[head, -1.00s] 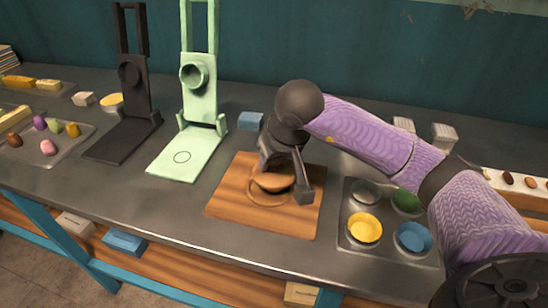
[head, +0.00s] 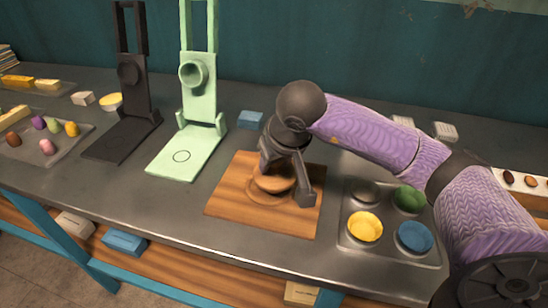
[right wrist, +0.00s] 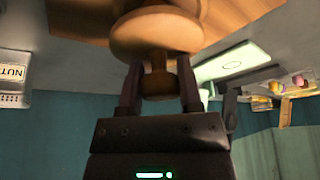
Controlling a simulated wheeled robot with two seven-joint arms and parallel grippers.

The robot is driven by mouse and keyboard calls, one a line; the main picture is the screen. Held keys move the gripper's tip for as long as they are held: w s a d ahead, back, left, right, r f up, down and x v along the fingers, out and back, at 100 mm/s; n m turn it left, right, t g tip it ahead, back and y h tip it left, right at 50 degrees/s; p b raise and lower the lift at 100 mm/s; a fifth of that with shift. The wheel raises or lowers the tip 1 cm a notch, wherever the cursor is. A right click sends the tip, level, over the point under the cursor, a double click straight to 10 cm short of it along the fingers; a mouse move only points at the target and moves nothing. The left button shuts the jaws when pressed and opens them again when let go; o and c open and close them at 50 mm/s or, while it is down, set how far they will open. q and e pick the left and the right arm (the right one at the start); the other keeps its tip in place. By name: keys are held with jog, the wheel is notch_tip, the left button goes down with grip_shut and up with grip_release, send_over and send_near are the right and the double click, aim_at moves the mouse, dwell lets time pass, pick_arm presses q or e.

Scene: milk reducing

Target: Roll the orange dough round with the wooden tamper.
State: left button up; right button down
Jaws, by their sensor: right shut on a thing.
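The wooden tamper (right wrist: 157,34) has a round flat head and a short handle. My right gripper (head: 287,180) is shut on its handle, with one finger on each side, as the right wrist view (right wrist: 160,88) shows. In the head view, the tamper's head (head: 273,183) is over the middle of the wooden board (head: 236,206). A ring mark shows on the board around and below it. I cannot make out the orange dough; the tamper and gripper cover that part of the board. My left gripper is not in view.
A tray (head: 389,250) with yellow, green, blue and grey cups sits right of the board. A green press (head: 187,152) and a black press (head: 122,140) stand to the left. A tray of coloured lumps (head: 72,152) lies farther left. A small blue block (head: 250,119) lies behind the board.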

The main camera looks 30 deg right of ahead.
jog(key=shift+s+d, duration=0.3)
jog(key=shift+s, duration=0.05)
jog(key=shift+w+d, duration=0.1)
jog(key=shift+d, duration=0.15)
jog(key=shift+w+d+b, duration=0.15)
jog(key=shift+w+b, duration=0.1)
jog(key=shift+b, duration=0.05)
jog(key=shift+w, duration=0.25)
jog(key=shift+w+a, duration=0.1)
jog(key=shift+a, duration=0.55)
jog(key=shift+s, duration=0.55)
jog(key=shift+s+d+f+b, duration=0.1)
jog(key=shift+d+b, duration=0.2)
jog(key=shift+d, duration=0.1)
